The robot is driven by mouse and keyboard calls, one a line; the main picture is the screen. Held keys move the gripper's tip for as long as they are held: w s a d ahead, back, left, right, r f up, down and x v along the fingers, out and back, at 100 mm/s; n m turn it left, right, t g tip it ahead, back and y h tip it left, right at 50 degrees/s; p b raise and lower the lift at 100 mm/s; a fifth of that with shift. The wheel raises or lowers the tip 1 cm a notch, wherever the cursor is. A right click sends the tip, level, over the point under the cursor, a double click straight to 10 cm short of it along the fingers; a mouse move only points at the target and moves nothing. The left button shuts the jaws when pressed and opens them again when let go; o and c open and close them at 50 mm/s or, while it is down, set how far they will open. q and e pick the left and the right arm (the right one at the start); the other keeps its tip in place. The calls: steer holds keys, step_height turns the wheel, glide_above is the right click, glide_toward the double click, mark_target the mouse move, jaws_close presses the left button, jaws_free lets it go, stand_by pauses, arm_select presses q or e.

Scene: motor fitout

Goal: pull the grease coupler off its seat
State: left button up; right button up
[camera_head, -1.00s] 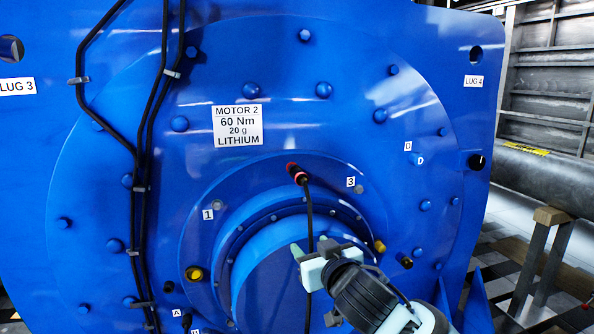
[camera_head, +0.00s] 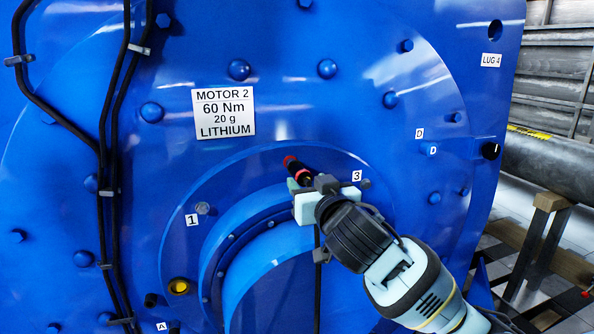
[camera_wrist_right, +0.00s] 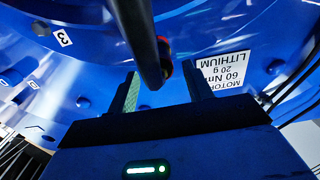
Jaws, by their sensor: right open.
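The grease coupler (camera_head: 298,172) is a black piece with a red ring, seated on the motor's blue end flange between the labels 1 and 3. In the right wrist view its black body and hose (camera_wrist_right: 140,45) cross in front of the jaws, with a red and yellow edge showing at the end. My right gripper (camera_head: 307,186) is open, with its fingertips close to the coupler in the head view. In the wrist view its two fingers (camera_wrist_right: 160,82) stand apart on either side of the coupler's line. Whether they touch it I cannot tell. My left gripper is in neither current view.
The label reading MOTOR 2, 60 Nm, 20 g, LITHIUM (camera_head: 224,113) is above the coupler. Black cables (camera_head: 108,150) run down the left. A grey pipe (camera_head: 550,165) on a stand is at right.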

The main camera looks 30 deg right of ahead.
mark_target(305, 179)
steer(key=shift+x, duration=4.35)
steer(key=shift+r, duration=0.1)
steer(key=shift+d+r, duration=0.1)
steer(key=shift+r, duration=0.05)
jaws_close()
steer(key=shift+s+a+f, duration=0.2)
steer(key=shift+s+f, duration=0.05)
steer(key=shift+f, duration=0.15)
steer(key=shift+s, duration=0.15)
steer(key=shift+v, duration=2.4)
